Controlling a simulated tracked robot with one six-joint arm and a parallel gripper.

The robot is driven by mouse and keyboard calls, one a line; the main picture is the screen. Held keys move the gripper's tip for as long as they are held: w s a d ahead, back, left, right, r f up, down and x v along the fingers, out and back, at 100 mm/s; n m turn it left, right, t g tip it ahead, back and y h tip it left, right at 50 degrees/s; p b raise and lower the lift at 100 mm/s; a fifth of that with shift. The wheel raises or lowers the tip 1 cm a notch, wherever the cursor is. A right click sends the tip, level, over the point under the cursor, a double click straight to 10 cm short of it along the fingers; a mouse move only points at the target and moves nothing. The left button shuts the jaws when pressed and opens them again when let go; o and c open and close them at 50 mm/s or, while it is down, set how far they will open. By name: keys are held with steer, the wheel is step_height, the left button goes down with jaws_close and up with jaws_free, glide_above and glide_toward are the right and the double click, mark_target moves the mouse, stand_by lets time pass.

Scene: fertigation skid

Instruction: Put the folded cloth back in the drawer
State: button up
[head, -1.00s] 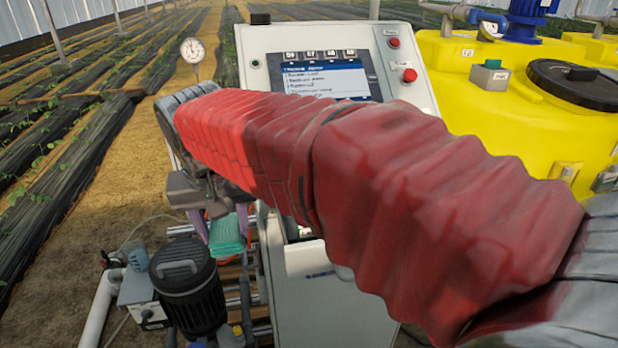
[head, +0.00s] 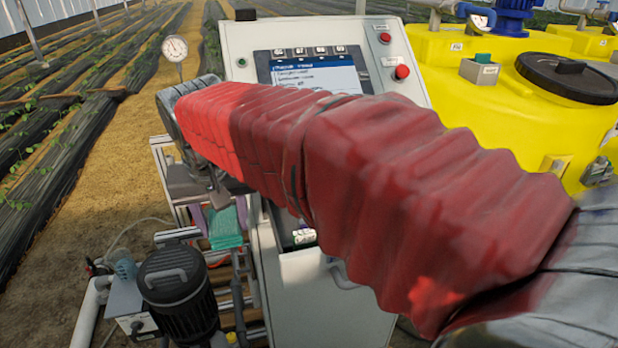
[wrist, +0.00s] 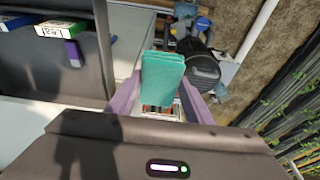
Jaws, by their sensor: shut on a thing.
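The folded cloth (head: 226,228) is teal green. My gripper (head: 221,222) is shut on it, one purple finger at each side. The wrist view also shows the cloth (wrist: 163,82) between the fingers of my gripper (wrist: 160,98). The open drawer (wrist: 30,75) is at the left of the wrist view, beside the cloth, with its inside in view. In the head view the drawer (head: 310,264) is right of the cloth, partly hidden by my arm. The cloth is outside the drawer.
In the drawer lie a green-and-white box (wrist: 62,29), a blue item and a small purple item (wrist: 72,53). A black motor (head: 178,285) stands low, below and left of the cloth. The control panel (head: 310,72) rises behind my arm. Yellow tanks (head: 450,80) stand at right.

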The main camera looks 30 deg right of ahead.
steer(key=s+d, duration=0.1)
steer(key=d, duration=0.8)
steer(key=s+d, duration=0.2)
steer(key=d, duration=0.7)
steer(key=s+d, duration=0.1)
steer(key=d, duration=0.9)
steer(key=shift+s, duration=0.4)
steer(key=shift+d, duration=0.1)
steer(key=shift+s+d+f, duration=0.1)
steer(key=shift+d+f, duration=0.1)
steer(key=shift+f, duration=0.7)
steer(key=shift+d+f, duration=0.15)
steer(key=shift+f, duration=0.7)
steer(key=o, duration=0.9)
steer(key=shift+o, duration=0.2)
